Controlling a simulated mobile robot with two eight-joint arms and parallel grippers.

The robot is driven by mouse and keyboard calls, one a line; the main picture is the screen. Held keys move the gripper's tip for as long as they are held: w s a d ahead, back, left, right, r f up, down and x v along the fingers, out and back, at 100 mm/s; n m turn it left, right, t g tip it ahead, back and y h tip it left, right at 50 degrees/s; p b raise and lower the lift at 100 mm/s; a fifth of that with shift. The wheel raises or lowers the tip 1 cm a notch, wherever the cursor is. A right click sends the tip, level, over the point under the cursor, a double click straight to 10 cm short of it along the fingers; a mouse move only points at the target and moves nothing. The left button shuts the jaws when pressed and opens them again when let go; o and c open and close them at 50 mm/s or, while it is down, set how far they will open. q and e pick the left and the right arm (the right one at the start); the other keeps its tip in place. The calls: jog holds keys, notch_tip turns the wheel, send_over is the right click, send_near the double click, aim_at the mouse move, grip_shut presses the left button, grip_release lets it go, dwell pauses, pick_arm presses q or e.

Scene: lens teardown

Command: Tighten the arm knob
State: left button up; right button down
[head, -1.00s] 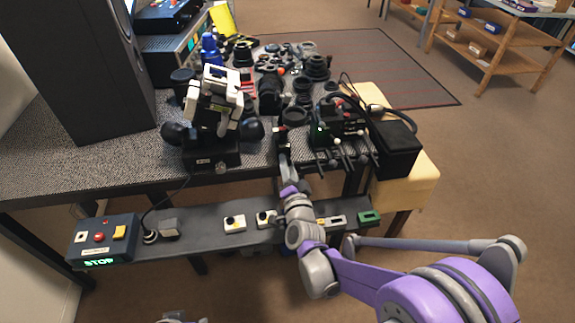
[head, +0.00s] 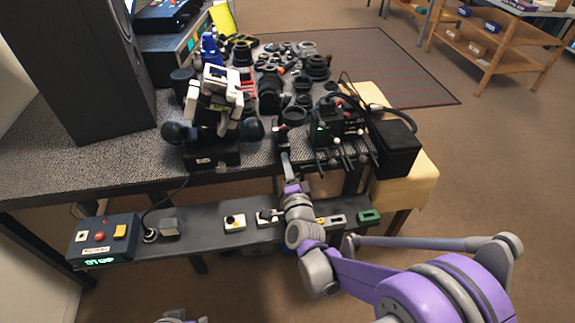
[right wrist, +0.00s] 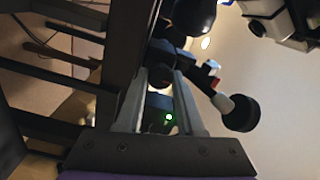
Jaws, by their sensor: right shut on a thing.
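My right gripper (head: 284,152) reaches up to the front edge of the bench, below a dark ring-topped stand (head: 293,116). In the right wrist view its two grey fingers (right wrist: 164,80) are close around a dark round knob (right wrist: 160,76), which I take to be the arm knob. The fingers are shut on it and partly cover it. In the head view the knob is hidden by the gripper. Only a small grey piece of my left arm shows at the bottom edge, without its fingers.
A black device with cables and levers (head: 335,132) stands close to the right. A white-and-black microscope-like instrument (head: 214,100) stands to the left. Lenses and small parts crowd the bench behind. A lower shelf (head: 200,235) carries a control box (head: 104,242) and several switches.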

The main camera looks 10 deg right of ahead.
jog(key=c, duration=0.5)
grip_release()
jog(key=shift+s, duration=0.1)
jog(key=s, duration=0.5)
jog(key=s+p, duration=0.1)
jog(key=s, duration=0.4)
jog(key=shift+s+d, duration=0.2)
jog(key=shift+s, duration=0.15)
